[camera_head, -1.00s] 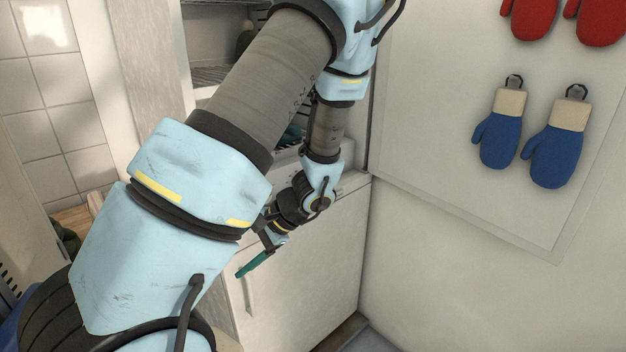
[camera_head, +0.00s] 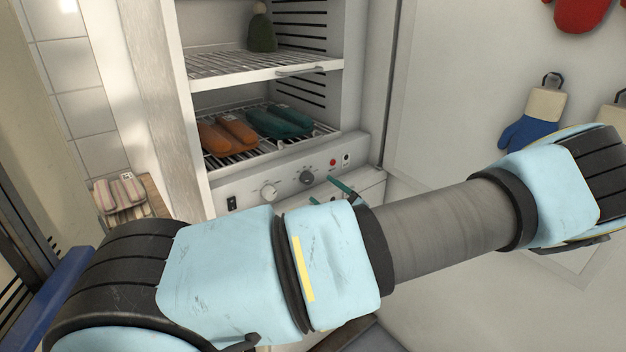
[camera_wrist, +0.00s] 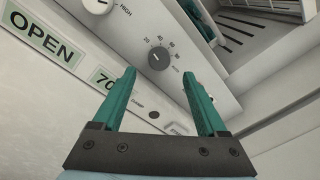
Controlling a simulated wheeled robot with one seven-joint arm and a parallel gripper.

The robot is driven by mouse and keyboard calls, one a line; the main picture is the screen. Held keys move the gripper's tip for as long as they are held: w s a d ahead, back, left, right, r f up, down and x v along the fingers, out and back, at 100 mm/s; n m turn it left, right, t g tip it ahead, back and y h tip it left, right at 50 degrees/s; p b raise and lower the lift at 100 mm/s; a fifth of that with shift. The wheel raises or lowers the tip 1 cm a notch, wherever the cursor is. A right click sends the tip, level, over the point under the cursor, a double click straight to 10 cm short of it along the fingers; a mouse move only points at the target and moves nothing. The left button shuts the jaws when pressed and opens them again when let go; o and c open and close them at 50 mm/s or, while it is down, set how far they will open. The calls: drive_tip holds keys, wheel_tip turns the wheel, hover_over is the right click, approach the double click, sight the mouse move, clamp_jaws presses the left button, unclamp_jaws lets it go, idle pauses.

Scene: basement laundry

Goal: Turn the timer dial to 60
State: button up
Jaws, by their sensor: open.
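The timer dial (camera_wrist: 159,59) is a round dark grey knob with numbers around it on a pale panel; I can read 40, 60 and 80. Its pointer setting is too small to tell. In the head view the grey dial (camera_head: 306,177) sits right of a white knob on the cabinet's control panel. My gripper (camera_wrist: 158,72) is open, its two teal fingers pointing at the panel, with the dial between and just beyond the tips, apart from them.
A white knob (camera_head: 268,192) marked HIGH in the wrist view and a black switch (camera_head: 231,203) lie left of the dial. A red light (camera_head: 333,162) is to its right. Orange bundles (camera_head: 228,134) and teal bundles (camera_head: 279,121) lie on the rack above.

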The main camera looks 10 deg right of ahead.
sight(309, 180)
drive_tip(key=shift+p+x, duration=0.7)
drive_tip(key=shift+x, duration=2.5)
drive_tip(key=shift+s, duration=0.1)
clamp_jaws()
